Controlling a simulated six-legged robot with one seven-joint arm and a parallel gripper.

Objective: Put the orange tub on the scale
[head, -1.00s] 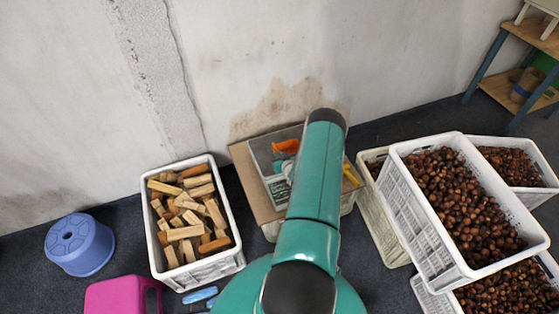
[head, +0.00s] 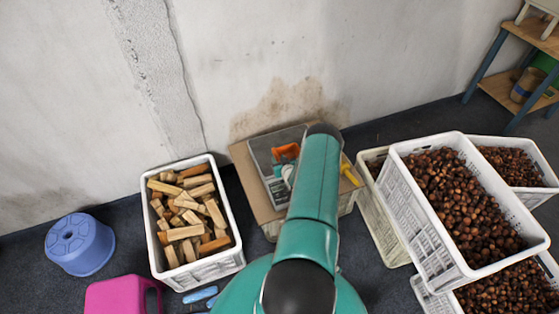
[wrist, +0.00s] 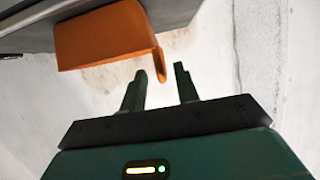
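The orange tub (head: 286,151) rests on the grey plate of the scale (head: 261,152) in the head view. The scale has a pale green-and-white panel at its front, partly hidden by my arm. In the wrist view the tub (wrist: 100,38) sits against the scale plate (wrist: 45,14) at the top, its narrow tab hanging toward my gripper (wrist: 160,70). The two fingers are apart with the tab's end just beyond the gap between their tips. They do not appear to clasp it. The head view hides most of the gripper behind my arm.
The scale stands on a cardboard box (head: 244,166) against the wall, with a yellow object (head: 349,175) at right. A crate of wood blocks (head: 233,221) is left; chestnut crates (head: 408,207) are right. A blue stool (head: 80,244) and pink object (head: 115,296) stand at lower left.

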